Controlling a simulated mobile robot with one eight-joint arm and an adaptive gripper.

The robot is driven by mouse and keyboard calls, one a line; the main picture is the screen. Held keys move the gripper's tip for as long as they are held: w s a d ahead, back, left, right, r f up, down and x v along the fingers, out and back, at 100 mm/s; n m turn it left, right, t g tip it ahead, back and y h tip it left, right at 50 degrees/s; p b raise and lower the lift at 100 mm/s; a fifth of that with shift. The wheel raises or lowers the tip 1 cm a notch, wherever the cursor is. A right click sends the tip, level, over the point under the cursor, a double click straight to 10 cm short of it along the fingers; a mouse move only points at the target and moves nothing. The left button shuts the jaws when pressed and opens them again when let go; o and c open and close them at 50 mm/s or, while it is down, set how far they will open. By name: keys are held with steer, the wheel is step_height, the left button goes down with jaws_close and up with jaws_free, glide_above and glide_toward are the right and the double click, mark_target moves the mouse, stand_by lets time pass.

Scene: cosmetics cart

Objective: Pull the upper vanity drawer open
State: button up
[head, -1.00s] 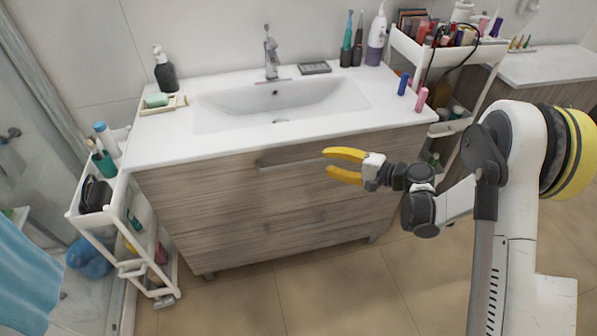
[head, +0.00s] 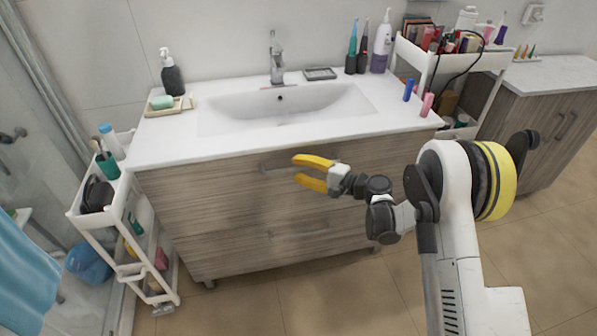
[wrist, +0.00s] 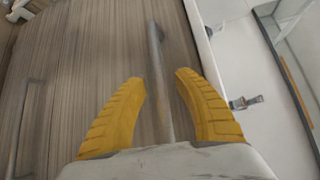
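The vanity's upper drawer (head: 205,190) has a wood-grain front that looks shut and flush. Its grey bar handle (head: 267,167) runs along the top of the front, partly hidden behind my gripper in the head view. My gripper (head: 296,170) has its yellow fingers spread apart, in front of the handle. In the wrist view, the handle (wrist: 155,58) passes between the two open fingers (wrist: 161,82). I see no clear contact, and the exact depth between fingers and handle is hard to tell.
The lower drawer's handle (head: 285,232) sits below and also shows in the wrist view (wrist: 20,125). A white sink top (head: 160,150) overhangs the drawers. A white cart (head: 90,222) stands left, and a loaded cart (head: 490,62) right. The floor in front (head: 330,300) is clear.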

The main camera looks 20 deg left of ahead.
steer(key=shift+a, duration=0.1)
jaws_close()
stand_by(0.4)
